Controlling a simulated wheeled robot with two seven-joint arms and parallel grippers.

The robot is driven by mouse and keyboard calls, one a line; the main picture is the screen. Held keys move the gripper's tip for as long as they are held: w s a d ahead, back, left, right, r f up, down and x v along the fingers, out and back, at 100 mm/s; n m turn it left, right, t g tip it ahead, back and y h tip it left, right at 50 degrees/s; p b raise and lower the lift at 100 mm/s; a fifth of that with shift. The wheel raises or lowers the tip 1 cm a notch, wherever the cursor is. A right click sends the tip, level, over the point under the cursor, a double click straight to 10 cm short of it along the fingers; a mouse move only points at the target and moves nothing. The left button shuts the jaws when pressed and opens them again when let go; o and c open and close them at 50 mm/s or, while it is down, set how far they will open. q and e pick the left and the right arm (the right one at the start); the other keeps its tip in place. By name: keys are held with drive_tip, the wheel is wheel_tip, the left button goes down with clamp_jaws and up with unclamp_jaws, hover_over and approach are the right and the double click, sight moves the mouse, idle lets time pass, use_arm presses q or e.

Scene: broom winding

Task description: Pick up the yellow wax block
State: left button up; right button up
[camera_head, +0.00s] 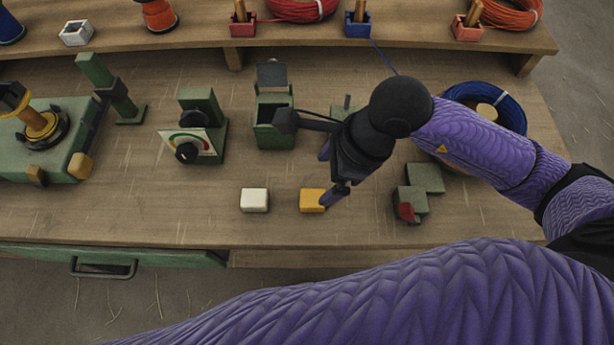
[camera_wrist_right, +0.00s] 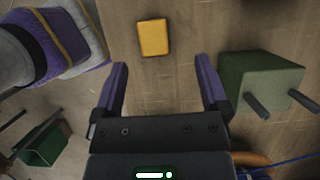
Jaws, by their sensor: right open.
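The yellow wax block (camera_head: 312,200) lies on the workbench near its front edge, just right of a white block (camera_head: 254,200). My right gripper (camera_head: 328,175) is open and empty above the bench, and one purple finger overlaps the right edge of the yellow block in the head view. In the right wrist view the yellow block (camera_wrist_right: 153,38) lies beyond the open fingertips (camera_wrist_right: 161,78), roughly in line with the gap and a little left of its middle. Nothing is between the fingers. My left gripper is not in view.
A green open box (camera_head: 272,125) and a dial gauge (camera_head: 193,145) stand behind the blocks. Green blocks with a red part (camera_head: 410,208) stand to the right. A winding machine (camera_head: 45,140) is at left. A raised shelf (camera_head: 330,38) with wire coils runs along the back.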

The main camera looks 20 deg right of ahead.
sight(313, 197)
drive_tip(key=x, duration=0.2)
drive_tip(key=b+x, duration=0.1)
drive_tip(key=x, duration=0.2)
drive_tip(key=s+b+x, duration=0.1)
drive_tip(key=x, duration=0.1)
drive_tip(key=shift+f, duration=0.3)
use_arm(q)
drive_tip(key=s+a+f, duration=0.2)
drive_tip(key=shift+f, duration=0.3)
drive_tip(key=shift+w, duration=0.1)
use_arm(e)
drive_tip(key=shift+c, duration=0.3)
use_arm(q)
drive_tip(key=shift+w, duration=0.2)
use_arm(e)
clamp_jaws()
